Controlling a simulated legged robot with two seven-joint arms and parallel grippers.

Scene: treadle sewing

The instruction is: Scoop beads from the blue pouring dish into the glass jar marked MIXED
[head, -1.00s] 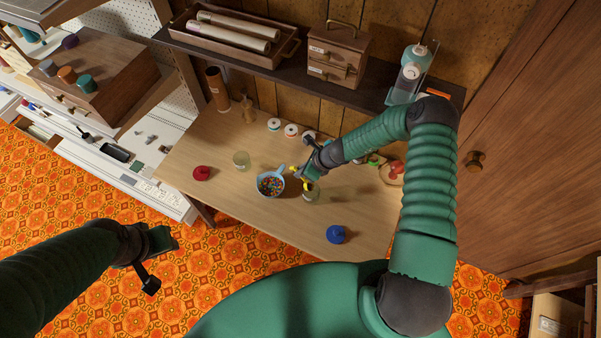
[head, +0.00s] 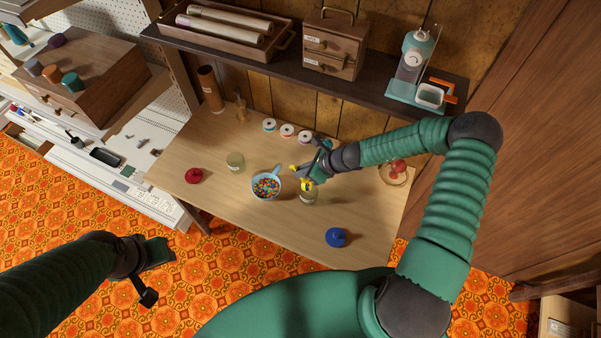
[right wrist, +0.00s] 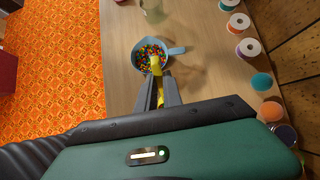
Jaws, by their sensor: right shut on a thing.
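The blue pouring dish (head: 258,192) sits on the table, filled with multicoloured beads, and also shows in the right wrist view (right wrist: 178,50). My right gripper (head: 308,174) is shut on a yellow scoop (right wrist: 156,66), just right of the dish. In the right wrist view the scoop overlaps the dish's near edge; its contents cannot be made out. One glass jar (head: 309,197) stands right of the dish, close under the gripper. Another glass jar (head: 235,161) stands left of the dish. I cannot read MIXED on either. My left gripper (head: 152,273) is away from the table at lower left; its jaws are unclear.
A red lid-like object (head: 194,175) lies at the table's left and a blue one (head: 336,237) near its front edge. Several thread spools (head: 287,131) line the back. A dark shelf (head: 290,68) overhangs the table's rear. The front middle of the table is clear.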

